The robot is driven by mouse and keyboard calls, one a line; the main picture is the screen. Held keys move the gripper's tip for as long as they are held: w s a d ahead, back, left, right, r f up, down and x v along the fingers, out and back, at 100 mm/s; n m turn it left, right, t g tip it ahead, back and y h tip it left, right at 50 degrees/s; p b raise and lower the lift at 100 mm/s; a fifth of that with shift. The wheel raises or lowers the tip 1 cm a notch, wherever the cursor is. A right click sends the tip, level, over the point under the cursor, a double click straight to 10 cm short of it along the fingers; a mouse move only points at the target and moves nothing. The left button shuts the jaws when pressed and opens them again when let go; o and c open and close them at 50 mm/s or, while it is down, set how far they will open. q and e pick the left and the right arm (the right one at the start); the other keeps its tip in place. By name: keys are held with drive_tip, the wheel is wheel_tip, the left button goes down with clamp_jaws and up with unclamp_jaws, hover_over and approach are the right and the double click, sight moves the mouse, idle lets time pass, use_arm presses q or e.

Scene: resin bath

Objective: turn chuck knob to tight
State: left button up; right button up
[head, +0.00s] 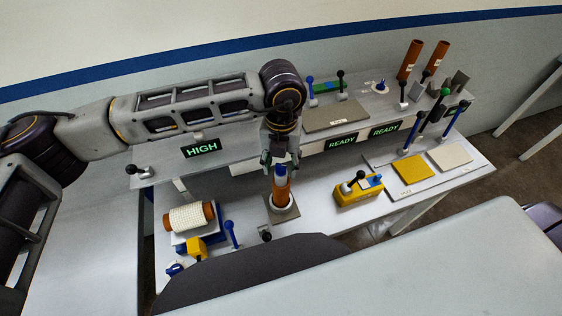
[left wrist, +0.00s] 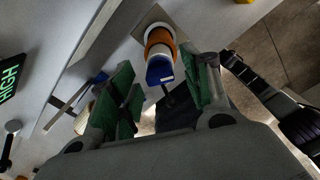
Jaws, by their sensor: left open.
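My left gripper (head: 280,161) points down over an upright orange-brown tube (head: 281,193) with a blue top. In the left wrist view my gripper (left wrist: 163,88) is open, its green-padded fingers apart on either side of the blue top (left wrist: 158,72); I see no firm contact. The tube stands in a white collar on a square grey plate (left wrist: 150,20). A small black knob (head: 265,234) sits at the near side of that plate. I cannot tell for sure which part is the chuck knob. My right gripper does not show.
A white roll (head: 187,218) on a stand with a yellow knob (head: 196,247) is at the left. A yellow box (head: 358,190) with a black-topped lever stands right of the tube. A raised shelf with HIGH and READY displays (head: 342,141) runs behind. Bench between tube and yellow box is clear.

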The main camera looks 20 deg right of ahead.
use_arm(q)
drive_tip(key=shift+f, duration=0.5)
drive_tip(key=shift+c, duration=0.5)
drive_tip(key=c, duration=0.9)
drive_tip(key=shift+m+b, duration=0.5)
drive_tip(key=shift+b, duration=1)
drive_tip(key=shift+c, duration=0.2)
drive_tip(key=shift+m+b, duration=0.4)
drive_tip(key=shift+b, duration=0.65)
drive_tip(key=o, duration=1)
